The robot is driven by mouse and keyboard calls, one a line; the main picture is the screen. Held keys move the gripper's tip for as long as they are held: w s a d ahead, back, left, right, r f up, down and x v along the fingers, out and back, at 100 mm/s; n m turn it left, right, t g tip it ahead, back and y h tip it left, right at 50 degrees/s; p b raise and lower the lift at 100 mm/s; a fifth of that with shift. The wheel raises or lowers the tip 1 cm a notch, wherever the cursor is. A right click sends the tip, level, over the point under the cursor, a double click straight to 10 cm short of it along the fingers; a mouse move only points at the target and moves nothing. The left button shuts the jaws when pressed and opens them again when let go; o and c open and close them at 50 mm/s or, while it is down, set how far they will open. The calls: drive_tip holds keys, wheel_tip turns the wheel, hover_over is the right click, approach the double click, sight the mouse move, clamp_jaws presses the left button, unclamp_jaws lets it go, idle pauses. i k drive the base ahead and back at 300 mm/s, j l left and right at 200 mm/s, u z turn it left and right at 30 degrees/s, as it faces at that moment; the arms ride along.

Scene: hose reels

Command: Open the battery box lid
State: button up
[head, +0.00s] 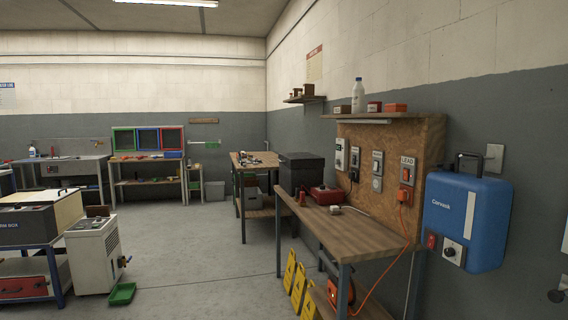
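A black box (301,175) with a flat top stands at the far left end of the wooden workbench (350,227), near the middle of the head view. It looks like the battery box, though I can read no label on it. Its top appears closed. I cannot make out a latch or handle at this distance. My gripper is not in view.
A red case (326,195) and small items lie on the workbench. A blue wall unit (466,222) hangs at right. Yellow folded signs (298,287) and an orange cord (378,275) are by the bench. A white wheeled unit (94,255) stands left; the central floor (195,265) is mostly clear.

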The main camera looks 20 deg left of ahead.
sight(293, 160)
drive_tip(key=i+j+u, duration=0.85)
drive_tip(key=i, duration=0.4)
drive_tip(key=i+u, duration=0.4)
drive_tip(key=i, duration=0.2)
drive_tip(key=i+l+u, duration=0.2)
drive_tip(key=i+u, duration=0.25)
drive_tip(key=i, duration=0.25)
drive_tip(key=i+j, duration=0.1)
drive_tip(key=i, duration=0.6)
drive_tip(key=i+j+z, duration=0.15)
drive_tip(key=i, duration=0.5)
drive_tip(key=i+l+z, duration=0.1)
drive_tip(key=i+z, duration=0.7)
drive_tip(key=z, duration=0.2)
drive_tip(key=i+j+z, duration=0.15)
drive_tip(key=i+z, duration=0.35)
drive_tip(key=k, duration=0.1)
